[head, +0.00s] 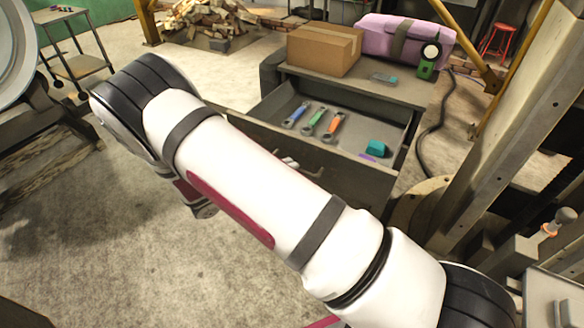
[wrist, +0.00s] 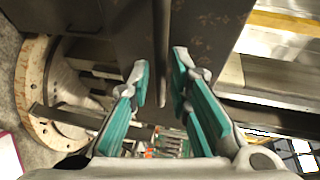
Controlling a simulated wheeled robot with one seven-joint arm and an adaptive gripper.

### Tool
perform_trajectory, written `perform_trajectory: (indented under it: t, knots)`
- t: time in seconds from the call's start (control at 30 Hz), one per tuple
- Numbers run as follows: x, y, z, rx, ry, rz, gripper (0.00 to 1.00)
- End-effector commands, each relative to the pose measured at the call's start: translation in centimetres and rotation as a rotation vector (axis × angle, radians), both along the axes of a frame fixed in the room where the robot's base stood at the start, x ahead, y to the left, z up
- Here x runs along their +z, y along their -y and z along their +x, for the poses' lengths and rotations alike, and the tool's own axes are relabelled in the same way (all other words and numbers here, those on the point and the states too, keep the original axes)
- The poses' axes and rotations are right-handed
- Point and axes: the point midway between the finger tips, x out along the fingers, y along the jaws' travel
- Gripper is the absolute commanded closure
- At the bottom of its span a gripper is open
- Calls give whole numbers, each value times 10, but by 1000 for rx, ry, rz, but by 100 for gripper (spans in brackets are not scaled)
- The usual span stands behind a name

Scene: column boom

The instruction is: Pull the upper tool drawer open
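The upper tool drawer (head: 270,135) stands well open from the dark cabinet (head: 405,95) in the head view. Blue, green and orange-handled wrenches (head: 314,122) and a teal item (head: 376,148) lie inside it. Part of a handle (head: 312,173) shows on its front, beside my arm. In the wrist view, my gripper (wrist: 160,76) has its teal-padded fingers apart. A dark bar (wrist: 162,60), apparently the handle, lies between them, with a gap visible on each side. In the head view my arm hides most of the gripper and part of the drawer front.
A cardboard box (head: 324,50), a pink bag (head: 385,38) and a green device (head: 428,62) sit on the cabinet top. A wooden disc (head: 418,205) and a post (head: 500,130) stand close at the right. The floor (head: 110,250) at left front is clear.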

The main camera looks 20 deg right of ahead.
Motion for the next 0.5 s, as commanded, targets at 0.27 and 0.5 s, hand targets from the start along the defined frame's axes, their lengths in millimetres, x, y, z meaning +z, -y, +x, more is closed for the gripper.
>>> perform_trajectory:
  t: [0.27, 0.5]
  knots:
    - [10, -56, -14, 4, 1, 2, 82]
    - [16, -85, -22, 2, 2, 2, 82]
